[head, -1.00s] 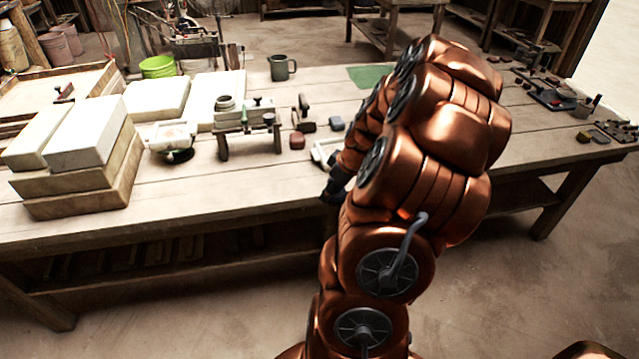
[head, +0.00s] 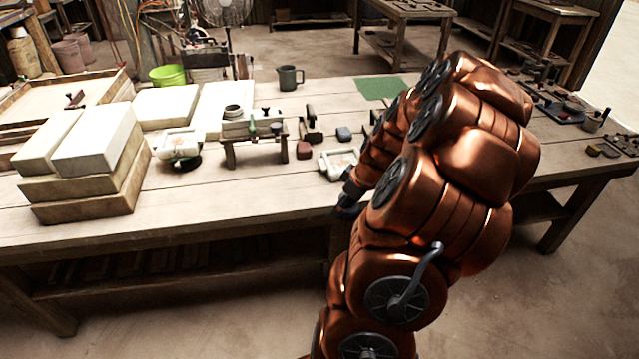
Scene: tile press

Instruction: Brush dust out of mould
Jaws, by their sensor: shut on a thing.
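A pale, shallow tray-like piece with a faint reddish pattern (head: 338,163), which looks like the mould, lies on the workbench just left of my arm. Its right end is partly hidden by the arm. My gripper (head: 348,203) is dark and small in the view, low at the bench's front edge, just in front of this piece. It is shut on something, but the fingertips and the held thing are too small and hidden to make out. I cannot pick out a brush. A similar pale patterned piece (head: 179,144) sits on a round dark base farther left.
Stacked pale blocks (head: 85,165) stand at the left of the bench. A green mat (head: 381,88) lies farther back. The front left bench strip is clear.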

